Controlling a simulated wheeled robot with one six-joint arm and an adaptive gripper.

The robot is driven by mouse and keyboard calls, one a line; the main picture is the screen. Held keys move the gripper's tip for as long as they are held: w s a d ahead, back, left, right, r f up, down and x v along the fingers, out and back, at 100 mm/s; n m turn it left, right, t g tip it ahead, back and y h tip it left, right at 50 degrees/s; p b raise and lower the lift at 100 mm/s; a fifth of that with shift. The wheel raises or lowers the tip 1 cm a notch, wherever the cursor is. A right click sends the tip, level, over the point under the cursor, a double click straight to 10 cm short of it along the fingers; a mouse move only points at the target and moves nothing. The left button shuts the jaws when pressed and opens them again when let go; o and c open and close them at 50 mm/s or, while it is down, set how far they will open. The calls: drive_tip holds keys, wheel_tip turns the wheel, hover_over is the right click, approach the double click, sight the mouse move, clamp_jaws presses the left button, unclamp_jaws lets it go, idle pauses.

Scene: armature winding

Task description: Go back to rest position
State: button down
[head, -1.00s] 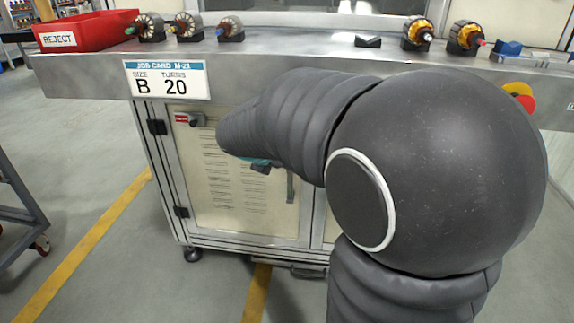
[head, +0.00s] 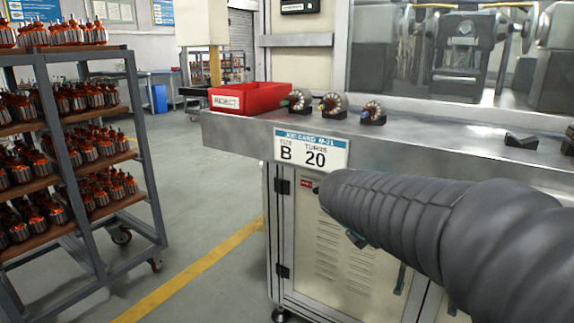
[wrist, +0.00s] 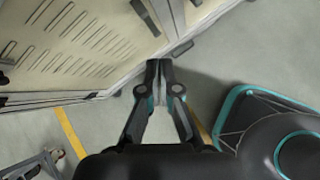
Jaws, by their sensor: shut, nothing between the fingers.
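My gripper (wrist: 159,72) shows in the wrist view with its two fingertips together. It is shut and holds nothing. It points down past the cabinet front toward the grey floor, apart from everything seen there. In the head view my arm reaches in from the lower right, in front of the cabinet (head: 335,262) and below the counter edge. The gripper itself is mostly hidden behind the arm in that view.
A rack (head: 150,175) of armatures stands at left. Open floor (head: 195,215) with a yellow line lies between.

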drive_tip(key=s+a+f+m+y, duration=0.2)
drive_tip(key=s+a+m+y, duration=0.1)
drive_tip(key=s+m, duration=0.7)
drive_tip(key=s+a+f+m+y, duration=0.3)
drive_tip(key=s+a+m+y, duration=0.1)
drive_tip(key=s+m, duration=0.6)
drive_tip(key=shift+s+f+m+t, duration=0.15)
drive_tip(key=shift+f+m+t, duration=0.15)
drive_tip(key=shift+m, duration=0.6)
idle(0.4)
